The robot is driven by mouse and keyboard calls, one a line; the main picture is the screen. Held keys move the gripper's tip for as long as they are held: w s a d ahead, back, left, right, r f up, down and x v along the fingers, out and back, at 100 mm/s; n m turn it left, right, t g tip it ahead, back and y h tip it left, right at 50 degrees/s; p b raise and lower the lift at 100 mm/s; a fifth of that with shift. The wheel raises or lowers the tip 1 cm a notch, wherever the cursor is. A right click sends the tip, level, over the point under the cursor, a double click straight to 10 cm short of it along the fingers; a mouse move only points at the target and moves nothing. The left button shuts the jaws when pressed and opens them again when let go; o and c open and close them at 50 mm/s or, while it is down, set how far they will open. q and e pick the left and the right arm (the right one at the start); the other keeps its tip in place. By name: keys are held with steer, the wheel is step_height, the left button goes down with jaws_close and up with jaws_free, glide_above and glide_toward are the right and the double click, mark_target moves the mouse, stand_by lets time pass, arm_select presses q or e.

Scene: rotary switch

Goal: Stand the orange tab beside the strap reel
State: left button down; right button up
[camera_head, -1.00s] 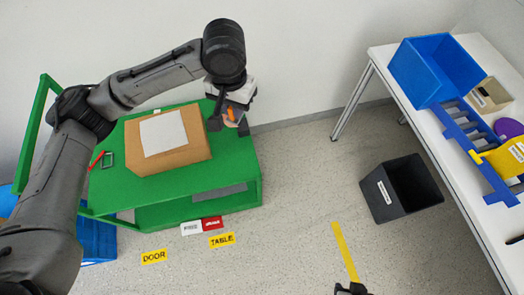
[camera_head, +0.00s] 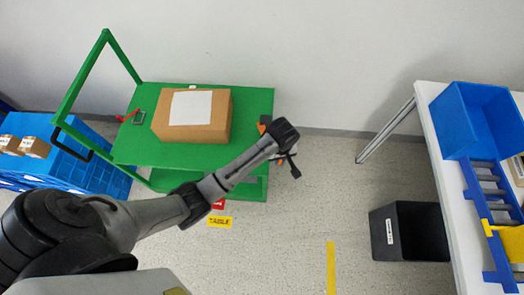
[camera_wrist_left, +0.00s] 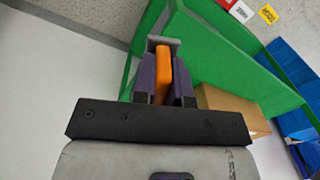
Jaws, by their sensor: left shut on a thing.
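My left gripper (camera_wrist_left: 164,85) is shut on the orange tab (camera_wrist_left: 163,72) in the left wrist view. The tab is a slim upright orange piece between the two dark fingers. In the head view my left arm reaches to the right edge of the green cart (camera_head: 160,150), and the wrist hides most of the gripper. Small orange patches show around the wrist there. I cannot pick out a strap reel in either view. My right gripper is not in view.
A cardboard box (camera_head: 215,133) with a white sheet sits on the cart. A red item (camera_head: 127,116) lies near its left end. A black bin (camera_head: 408,232) stands on the floor. The white table (camera_head: 445,180) holds a blue bin (camera_head: 478,118) and a blue rack (camera_head: 484,206).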

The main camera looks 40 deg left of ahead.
arm_select(q)
steer(key=shift+n, duration=0.4)
steer(key=w+a+f+b, duration=0.1)
steer(key=a+f, duration=0.2)
steer(key=w+a+f+b, duration=0.1)
steer(key=a+f+b, duration=0.1)
steer(key=a+f, duration=0.1)
steer(key=w+a+f+b, duration=0.1)
steer(key=a+f, duration=0.2)
steer(key=a, duration=0.1)
steer(key=shift+w+a+b, duration=0.1)
steer(key=shift+a+b, duration=0.15)
steer(key=shift+b, duration=0.05)
steer(key=shift+w+a+f, duration=0.2)
steer(key=shift+a, duration=0.1)
steer(key=shift+f+b, duration=1.15)
steer(key=shift+f, duration=0.8)
steer(key=shift+f, duration=0.3)
steer(key=c, duration=1.1)
jaws_free()
steer(key=shift+c, duration=0.2)
